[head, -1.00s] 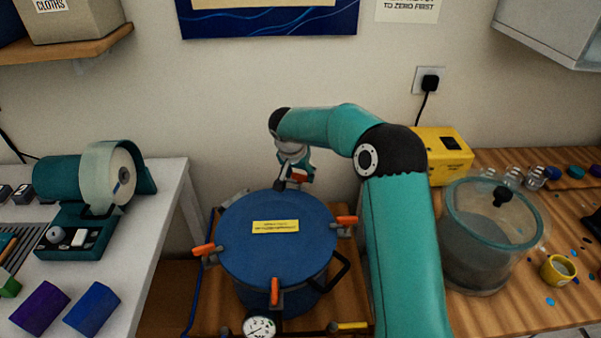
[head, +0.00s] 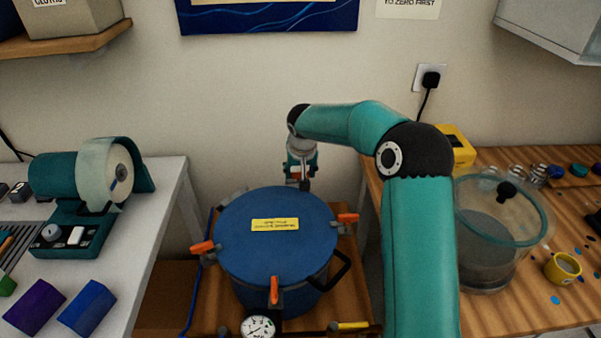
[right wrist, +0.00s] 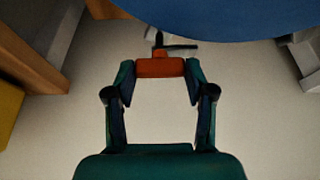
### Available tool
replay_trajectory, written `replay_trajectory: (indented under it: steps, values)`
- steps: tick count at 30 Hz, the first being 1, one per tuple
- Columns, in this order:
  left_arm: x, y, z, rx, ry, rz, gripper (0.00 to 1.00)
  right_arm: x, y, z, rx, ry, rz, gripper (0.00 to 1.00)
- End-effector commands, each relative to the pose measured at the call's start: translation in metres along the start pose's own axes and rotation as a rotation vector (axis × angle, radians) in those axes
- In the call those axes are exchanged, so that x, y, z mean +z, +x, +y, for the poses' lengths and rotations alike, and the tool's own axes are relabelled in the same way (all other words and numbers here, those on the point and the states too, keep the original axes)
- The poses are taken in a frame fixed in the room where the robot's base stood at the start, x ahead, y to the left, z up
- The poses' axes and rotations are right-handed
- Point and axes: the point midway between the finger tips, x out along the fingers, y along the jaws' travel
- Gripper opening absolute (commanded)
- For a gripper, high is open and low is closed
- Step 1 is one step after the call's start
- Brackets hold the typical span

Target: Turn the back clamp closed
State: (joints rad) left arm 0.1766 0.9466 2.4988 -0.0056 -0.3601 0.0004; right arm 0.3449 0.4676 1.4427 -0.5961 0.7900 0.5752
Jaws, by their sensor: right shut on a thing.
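The blue pressure pot (head: 275,245) with a yellow label on its lid stands in the middle of the head view. Its lid edge also shows at the top of the right wrist view (right wrist: 230,15). My right gripper (head: 299,180) is behind the lid at the pot's back edge, pointing down. In the right wrist view, the orange handle of the back clamp (right wrist: 160,67) sits between the two fingertips, and the gripper is shut on it. The head view mostly hides this handle. My left gripper is not in view.
Other orange clamp handles are at the lid's left (head: 202,247), front (head: 274,290) and right (head: 347,218). A gauge (head: 258,327) is at the front. A glass chamber (head: 488,255) and yellow cup (head: 563,268) stand on the right bench. A teal grinding machine (head: 85,185) stands left.

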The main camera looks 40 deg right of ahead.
Motion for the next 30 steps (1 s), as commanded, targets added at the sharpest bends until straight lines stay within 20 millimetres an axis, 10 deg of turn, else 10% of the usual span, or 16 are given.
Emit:
replay_trajectory:
  steps: [30]
  values:
    - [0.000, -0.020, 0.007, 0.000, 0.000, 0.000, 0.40, -0.004, 0.000, 0.005, -0.357, -0.859, 0.003, 0.19]
